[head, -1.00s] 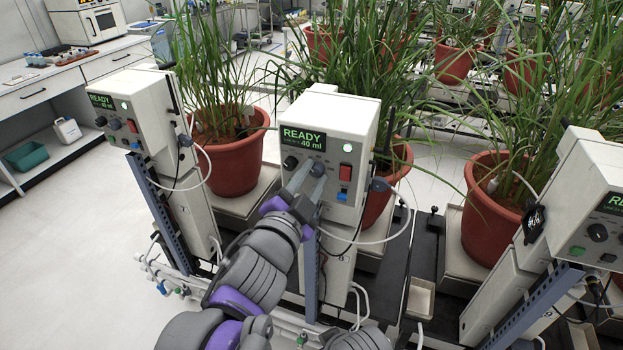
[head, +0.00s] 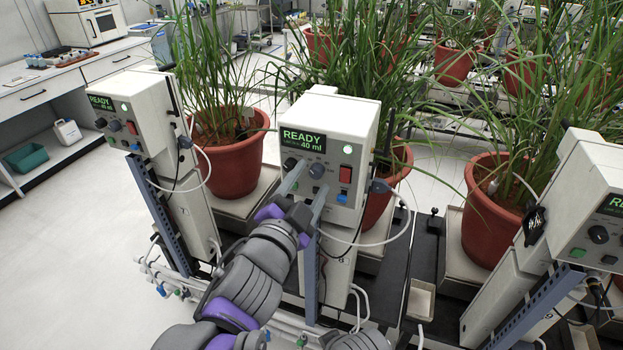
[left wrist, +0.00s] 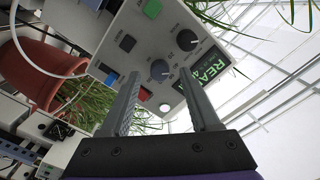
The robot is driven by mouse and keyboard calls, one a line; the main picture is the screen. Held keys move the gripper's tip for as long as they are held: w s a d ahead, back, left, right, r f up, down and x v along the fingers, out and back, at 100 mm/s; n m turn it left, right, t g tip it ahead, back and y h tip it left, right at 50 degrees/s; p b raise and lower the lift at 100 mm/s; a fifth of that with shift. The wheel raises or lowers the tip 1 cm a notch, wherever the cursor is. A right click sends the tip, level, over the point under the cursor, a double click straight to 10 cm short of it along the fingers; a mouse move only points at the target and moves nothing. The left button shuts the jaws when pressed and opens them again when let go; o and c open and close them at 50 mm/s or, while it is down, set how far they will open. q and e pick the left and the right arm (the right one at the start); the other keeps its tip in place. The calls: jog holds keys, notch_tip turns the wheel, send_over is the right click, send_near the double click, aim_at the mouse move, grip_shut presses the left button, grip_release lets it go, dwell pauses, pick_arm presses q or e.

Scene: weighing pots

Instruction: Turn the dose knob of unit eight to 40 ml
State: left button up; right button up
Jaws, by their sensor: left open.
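The middle dosing unit (head: 341,112) is a pale box with a green screen (head: 303,141) reading READY and 40 ml. Its front has a black knob (head: 290,163) on the left and a grey knob (head: 317,170) in the middle. My left gripper (head: 304,188) is open and empty in front of this panel. In the left wrist view the grey knob (left wrist: 160,70) shows between and beyond the open fingers (left wrist: 160,80), apart from them. The black knob (left wrist: 187,40) is to its upper right. My right gripper is not in view.
The panel also has a red switch (head: 345,174) and a blue button (head: 341,197). A hose (head: 400,232) loops right of the unit. Similar units stand left (head: 130,110) and right (head: 590,200). Potted plants (head: 232,165) stand behind. Floor at lower left is clear.

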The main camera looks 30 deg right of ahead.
pick_arm(q)
jog(key=v, duration=0.9)
jog(key=shift+s+a, duration=0.25)
jog(key=w+a+f+n+y+p, duration=0.2)
jog(key=a+f+n+y, duration=0.4)
jog(key=a, duration=0.6)
jog(key=w+a+f+n+y+p, duration=0.25)
jog(key=a+f+n+y, duration=0.35)
jog(key=a, duration=0.6)
jog(key=s+a+f+n+g+y+p, duration=0.1)
jog(key=s+a+f+n+g+p, duration=0.3)
jog(key=s+a+f, duration=0.5)
jog(key=s+f+n+g, duration=0.1)
jog(key=s+n+g, duration=0.1)
jog(key=s+n, duration=0.1)
jog(key=shift+s+a+y, duration=0.15)
jog(key=shift+a+y, duration=0.05)
jog(key=shift+y, duration=0.2)
